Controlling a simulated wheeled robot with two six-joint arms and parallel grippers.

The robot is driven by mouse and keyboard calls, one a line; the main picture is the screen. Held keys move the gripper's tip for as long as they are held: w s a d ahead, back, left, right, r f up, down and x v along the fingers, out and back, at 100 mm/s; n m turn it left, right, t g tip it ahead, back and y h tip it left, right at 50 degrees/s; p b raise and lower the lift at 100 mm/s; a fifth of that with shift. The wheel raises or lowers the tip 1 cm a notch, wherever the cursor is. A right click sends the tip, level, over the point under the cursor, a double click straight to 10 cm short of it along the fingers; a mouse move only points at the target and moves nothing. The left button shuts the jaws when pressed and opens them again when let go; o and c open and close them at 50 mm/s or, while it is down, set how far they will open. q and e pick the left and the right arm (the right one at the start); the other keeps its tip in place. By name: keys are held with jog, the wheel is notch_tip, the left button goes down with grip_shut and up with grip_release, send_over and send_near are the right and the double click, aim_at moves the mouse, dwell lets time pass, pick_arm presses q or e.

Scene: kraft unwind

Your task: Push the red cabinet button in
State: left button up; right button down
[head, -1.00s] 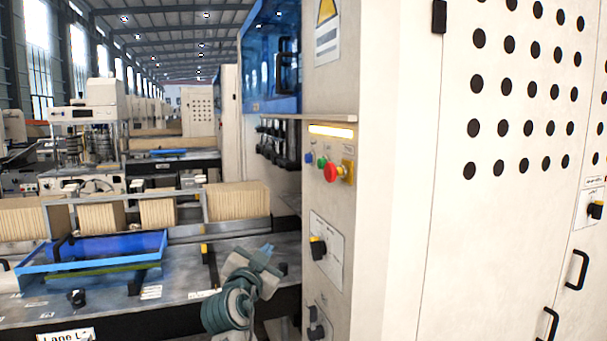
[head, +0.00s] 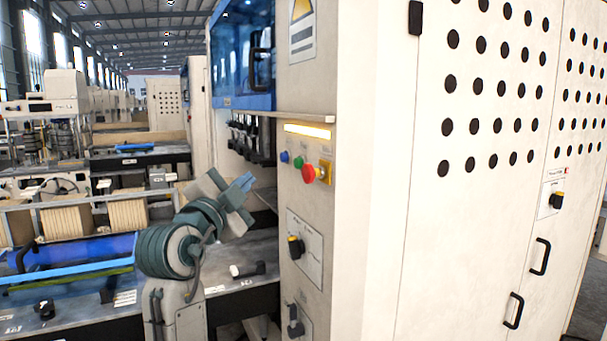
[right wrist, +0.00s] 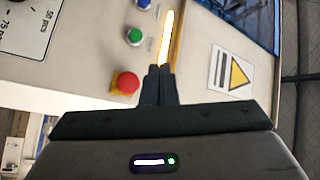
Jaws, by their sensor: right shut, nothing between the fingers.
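The red button (head: 309,174) is a mushroom head on a yellow plate on the narrow side panel of the white cabinet (head: 385,200). It also shows in the right wrist view (right wrist: 127,83), left of the fingers. A green button (head: 298,162) and a blue button (head: 284,157) sit beside it. My right gripper (head: 247,181) is to the left of the red button in the head view, apart from it, with fingers pointing toward the panel. In the right wrist view its fingers (right wrist: 159,84) are together with nothing between them. My left gripper is not in view.
A glowing light bar (head: 307,131) and a thin ledge (head: 280,117) are above the buttons. Black knobs (head: 295,247) are below them. The machine bench with a blue tray (head: 75,254) and cardboard stacks (head: 70,223) is at the left.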

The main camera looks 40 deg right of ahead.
aim_at(314, 173)
jog(key=s+d+p, duration=0.2)
jog(key=d+p, duration=0.2)
jog(key=d, duration=0.4)
jog(key=shift+d, duration=0.25)
dwell(1.7)
jog(key=shift+s+d+b, duration=0.1)
jog(key=shift+d+b, duration=0.25)
jog(key=shift+d, duration=0.1)
